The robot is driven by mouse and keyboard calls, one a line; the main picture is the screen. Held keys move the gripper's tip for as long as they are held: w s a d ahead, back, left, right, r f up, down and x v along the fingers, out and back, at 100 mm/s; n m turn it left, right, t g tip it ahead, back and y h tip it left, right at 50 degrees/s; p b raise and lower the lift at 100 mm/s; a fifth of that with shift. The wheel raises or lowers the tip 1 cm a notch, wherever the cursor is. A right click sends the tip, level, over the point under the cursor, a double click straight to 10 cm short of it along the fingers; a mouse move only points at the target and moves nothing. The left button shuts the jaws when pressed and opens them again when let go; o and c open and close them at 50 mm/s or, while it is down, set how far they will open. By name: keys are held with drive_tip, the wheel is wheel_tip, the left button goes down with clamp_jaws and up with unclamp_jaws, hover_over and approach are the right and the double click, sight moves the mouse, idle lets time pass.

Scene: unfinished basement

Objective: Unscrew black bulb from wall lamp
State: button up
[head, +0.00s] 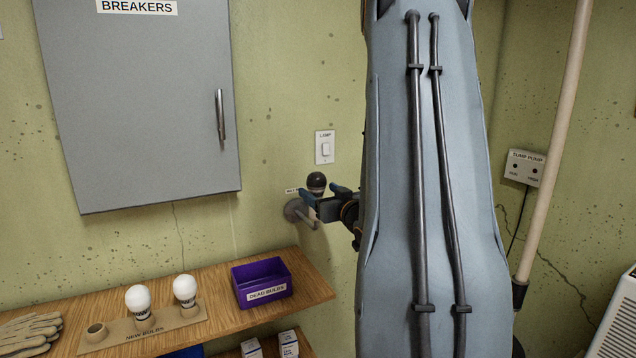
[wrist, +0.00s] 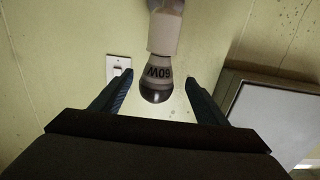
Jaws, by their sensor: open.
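The black-topped bulb (head: 316,181) sits upright in the wall lamp (head: 299,212), an arm fixture on the wall below the light switch. My gripper (head: 312,202) is beside the lamp in the head view. In the wrist view my gripper (wrist: 158,82) is open, with one finger on each side of the bulb and visible gaps between them. My arm hides the area right of the lamp in the head view.
A wooden shelf (head: 222,270) below holds a purple bin (head: 262,281) labelled dead bulbs, a holder (head: 150,328) with two white bulbs, and gloves (head: 30,332). A grey breaker cabinet (head: 140,110) juts out at upper left. A LAMP switch (head: 325,148) is above the lamp.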

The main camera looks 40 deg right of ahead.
drive_tip(key=p+x, duration=0.2)
drive_tip(key=x, duration=0.5)
drive_tip(key=shift+w+d+r, duration=0.2)
drive_tip(key=shift+w+d, duration=0.1)
drive_tip(key=c, duration=1.1)
drive_tip(key=shift+y+p, duration=0.3)
drive_tip(key=shift+p, duration=0.1)
drive_tip(key=shift+c, duration=0.2)
drive_tip(key=n+y, duration=0.1)
drive_tip(key=y, duration=0.1)
drive_tip(key=a+n+y+p, duration=0.1)
drive_tip(key=n+y, duration=0.1)
drive_tip(key=shift+a+t+y+p, duration=0.1)
drive_tip(key=shift+t+y+p, duration=0.2)
drive_tip(key=shift+n, duration=0.3)
drive_tip(key=n+y, duration=0.1)
drive_tip(key=y, duration=0.1)
drive_tip(key=a+n+y+p, duration=0.1)
drive_tip(key=y, duration=0.1)
drive_tip(key=shift+r+n+g, duration=0.1)
drive_tip(key=shift+n+g, duration=0.2)
drive_tip(key=shift+g, duration=0.1)
